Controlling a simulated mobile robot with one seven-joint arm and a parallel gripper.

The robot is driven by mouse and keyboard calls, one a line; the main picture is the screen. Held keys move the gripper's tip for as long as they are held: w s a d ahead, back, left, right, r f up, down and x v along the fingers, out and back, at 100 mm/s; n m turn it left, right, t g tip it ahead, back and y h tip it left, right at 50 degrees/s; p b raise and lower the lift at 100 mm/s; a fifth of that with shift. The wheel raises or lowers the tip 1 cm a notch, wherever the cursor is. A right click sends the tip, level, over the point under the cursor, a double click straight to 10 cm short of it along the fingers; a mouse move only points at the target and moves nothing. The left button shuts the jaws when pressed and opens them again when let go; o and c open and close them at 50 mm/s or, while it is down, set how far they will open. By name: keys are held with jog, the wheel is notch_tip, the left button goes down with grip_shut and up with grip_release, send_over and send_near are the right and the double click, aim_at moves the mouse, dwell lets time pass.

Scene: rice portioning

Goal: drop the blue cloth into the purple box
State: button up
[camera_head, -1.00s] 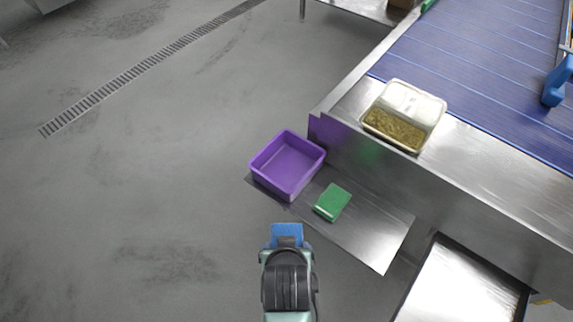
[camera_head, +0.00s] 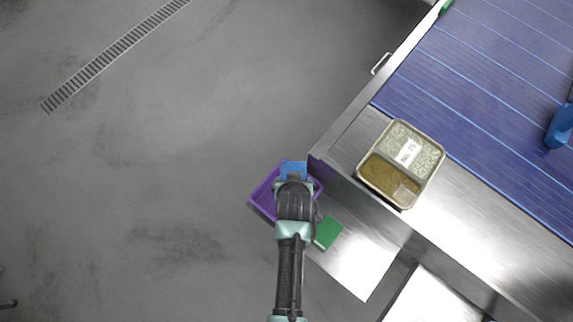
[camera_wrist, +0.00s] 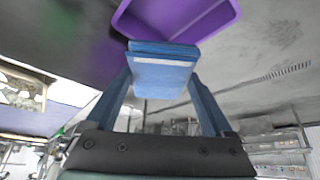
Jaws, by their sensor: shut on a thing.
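The blue cloth (camera_wrist: 162,72) is a folded pad held between the fingers of my gripper (camera_wrist: 163,88) in the wrist view. In the head view the cloth (camera_head: 293,169) shows at the tip of my gripper (camera_head: 293,178). The purple box (camera_head: 262,203) is an open tray, and my gripper covers much of it in the head view. The cloth appears over the far part of the box there; its height above the box is unclear. In the wrist view the box (camera_wrist: 180,20) shows at the top edge, beyond the cloth.
A green block or cloth (camera_head: 328,232) lies on the metal shelf (camera_head: 362,270) right of the box. A tray with grain-like contents (camera_head: 402,163) sits on the steel ledge (camera_head: 455,205) beside the blue conveyor (camera_head: 470,90). Open floor lies to the left.

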notch_tip(320, 180, down, 6)
jog(key=b, duration=0.5)
jog(key=shift+s+r+b, duration=0.1)
jog(key=shift+b, duration=0.25)
jog(key=o, duration=0.9)
jog(key=shift+s+r, duration=0.1)
jog(key=v, duration=1.2)
jog(key=shift+s+r, duration=0.15)
jog(key=shift+r, duration=0.2)
